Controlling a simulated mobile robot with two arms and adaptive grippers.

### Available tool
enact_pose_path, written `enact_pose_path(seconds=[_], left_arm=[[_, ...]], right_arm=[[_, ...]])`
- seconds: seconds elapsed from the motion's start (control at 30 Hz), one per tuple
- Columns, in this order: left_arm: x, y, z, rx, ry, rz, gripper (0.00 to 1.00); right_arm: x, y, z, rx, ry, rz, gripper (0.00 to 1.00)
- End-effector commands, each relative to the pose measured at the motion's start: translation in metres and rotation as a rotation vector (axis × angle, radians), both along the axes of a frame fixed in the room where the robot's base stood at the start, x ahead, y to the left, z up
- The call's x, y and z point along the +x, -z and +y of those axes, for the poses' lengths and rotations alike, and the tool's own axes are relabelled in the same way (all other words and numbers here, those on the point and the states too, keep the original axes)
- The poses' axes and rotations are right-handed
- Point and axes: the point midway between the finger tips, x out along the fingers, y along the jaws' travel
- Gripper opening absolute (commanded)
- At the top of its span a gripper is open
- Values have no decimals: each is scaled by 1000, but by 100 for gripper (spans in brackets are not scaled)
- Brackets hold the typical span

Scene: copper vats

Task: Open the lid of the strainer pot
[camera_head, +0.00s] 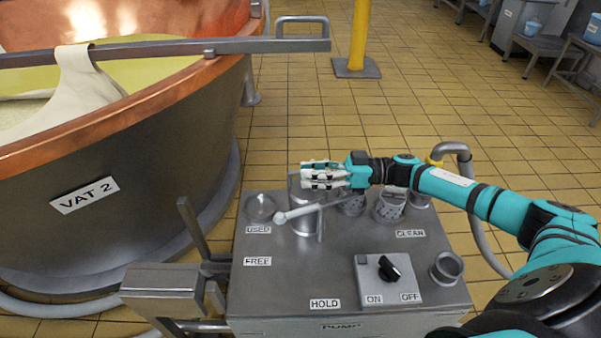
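A grey metal pot (304,225), apparently the strainer pot, stands on the left half of the steel pump cabinet (340,250). A bar handle with a pale ball end (281,218) slants across its front. My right gripper (308,176) reaches in from the right, over or beside the pot's upper part, with its fingers pointing left. The gripper hides much of the pot's top, so I cannot tell how its lid stands or whether the fingers touch it. The finger gap is unclear at this size. My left gripper is out of view.
Perforated strainer baskets (390,206) stand at the back right of the cabinet, by the CLEAN label. A switch box with a black knob (389,268) and an open pipe stub (447,267) are in front. Copper vat 2 (130,165) fills the left.

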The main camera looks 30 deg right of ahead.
Motion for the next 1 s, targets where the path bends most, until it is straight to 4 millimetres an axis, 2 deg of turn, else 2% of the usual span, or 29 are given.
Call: enact_pose_path(seconds=[0.03, 0.2, 0.5, 0.77, 1.0], left_arm=[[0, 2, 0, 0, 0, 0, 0], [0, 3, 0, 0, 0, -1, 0], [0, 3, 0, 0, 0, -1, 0], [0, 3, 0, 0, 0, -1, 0], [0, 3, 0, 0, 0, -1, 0]], right_arm=[[3, 0, 8, 2, -2, -3, 34], [10, 0, 21, 1, -1, -2, 34], [12, 0, 24, -1, 1, -1, 34], [11, 0, 23, 0, 0, -1, 2], [11, 0, 24, 0, -1, -1, 0]])
